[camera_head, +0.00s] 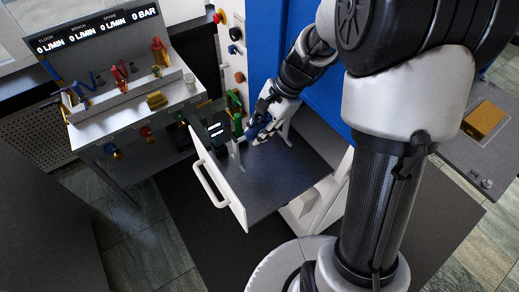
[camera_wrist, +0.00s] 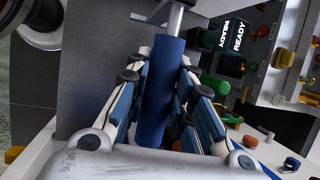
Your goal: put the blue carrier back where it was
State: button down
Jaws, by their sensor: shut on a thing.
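My gripper (camera_head: 263,128) is over the back left part of an open drawer (camera_head: 275,160) below the blue cabinet. In the wrist view the blue carrier (camera_wrist: 163,90) is a blue cylinder between the two fingers of my gripper (camera_wrist: 162,85), which are closed on it from both sides. A thin metal rod (camera_wrist: 176,20) shows at the carrier's far end. In the head view the carrier is mostly hidden by the gripper, and I cannot tell whether it touches the drawer floor.
The drawer has a white front with a handle (camera_head: 207,184). A bench with valves (camera_head: 135,95) stands left. The drawer's front half is bare.

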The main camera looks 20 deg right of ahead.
notch_tip(320, 180, down, 8)
jog(key=b, duration=0.2)
jog(key=shift+r, duration=0.25)
jog(key=shift+f, duration=0.1)
jog(key=c, duration=1.4)
grip_release()
jog(key=shift+f, duration=0.1)
jog(key=w+p+v, duration=0.1)
jog(key=p+v, duration=0.2)
jog(key=v, duration=0.9)
jog(key=s+a+r+n+t+h, duration=0.2)
jog(key=s+r+n, duration=0.4)
jog(key=s, duration=0.4)
jog(key=s+a+r+n+t+h, duration=0.2)
jog(key=s+r+n, duration=0.4)
jog(key=s, duration=0.5)
jog(key=shift+s+n+h, duration=0.35)
jog(key=shift+n+h, duration=0.05)
jog(key=shift+n, duration=0.6)
